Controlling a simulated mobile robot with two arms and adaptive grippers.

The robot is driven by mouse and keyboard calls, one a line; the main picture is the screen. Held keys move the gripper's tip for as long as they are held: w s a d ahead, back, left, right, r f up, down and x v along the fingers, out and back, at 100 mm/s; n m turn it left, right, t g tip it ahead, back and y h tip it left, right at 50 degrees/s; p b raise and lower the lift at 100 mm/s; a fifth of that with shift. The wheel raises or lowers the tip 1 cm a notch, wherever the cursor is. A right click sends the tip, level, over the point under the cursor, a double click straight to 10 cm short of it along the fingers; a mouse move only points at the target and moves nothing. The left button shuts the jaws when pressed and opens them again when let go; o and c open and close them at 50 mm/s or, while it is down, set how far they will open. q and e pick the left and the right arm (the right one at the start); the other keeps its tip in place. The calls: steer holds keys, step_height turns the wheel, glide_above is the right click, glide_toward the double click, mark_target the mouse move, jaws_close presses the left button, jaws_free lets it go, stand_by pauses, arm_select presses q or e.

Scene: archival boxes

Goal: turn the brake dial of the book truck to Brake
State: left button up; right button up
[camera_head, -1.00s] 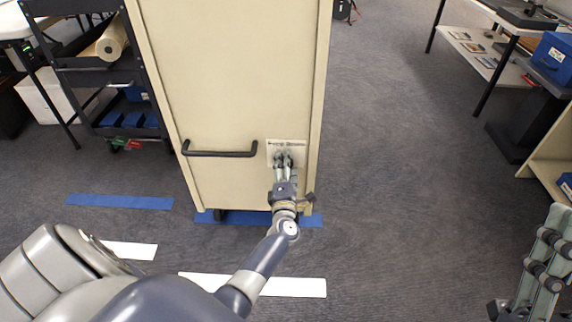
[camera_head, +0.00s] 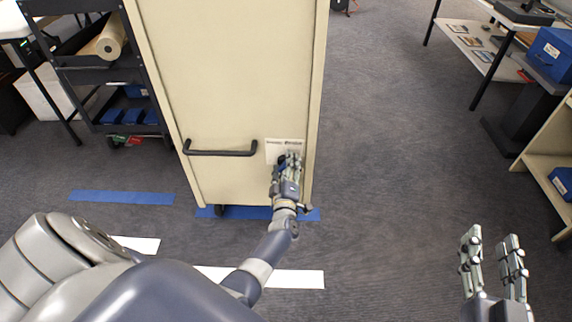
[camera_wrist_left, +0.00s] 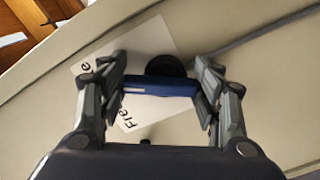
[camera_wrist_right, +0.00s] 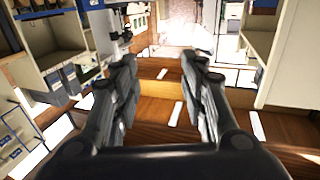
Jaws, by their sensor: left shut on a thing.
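The cream book truck (camera_head: 225,90) stands upright in front of me with a black handle (camera_head: 220,153) on its end panel. To the handle's right is a white label plate (camera_head: 280,148); it also shows in the left wrist view (camera_wrist_left: 155,40), tilted, with part of "Free" readable. The brake dial has a blue bar grip (camera_wrist_left: 158,88) with a pale mark near its left end, and a black round part behind it. My left gripper (camera_head: 290,160) is shut on this bar, one finger at each end. My right gripper (camera_head: 492,238) is open and empty, away from the truck.
Blue tape (camera_head: 122,197) and white strips (camera_head: 290,279) mark the grey floor. A dark cart (camera_head: 95,75) with a paper roll stands at left. A wooden shelf (camera_head: 545,165) and table are at right. The floor between truck and shelf is clear.

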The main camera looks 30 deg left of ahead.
arm_select(q)
steer(key=shift+f+m, duration=0.1)
steer(key=shift+m, duration=0.3)
arm_select(e)
steer(key=shift+s+d+f+g, duration=0.15)
steer(key=shift+f+g, duration=0.35)
steer(key=shift+f, duration=0.25)
arm_select(q)
steer(key=o, duration=1.1)
steer(key=shift+v, duration=3.75)
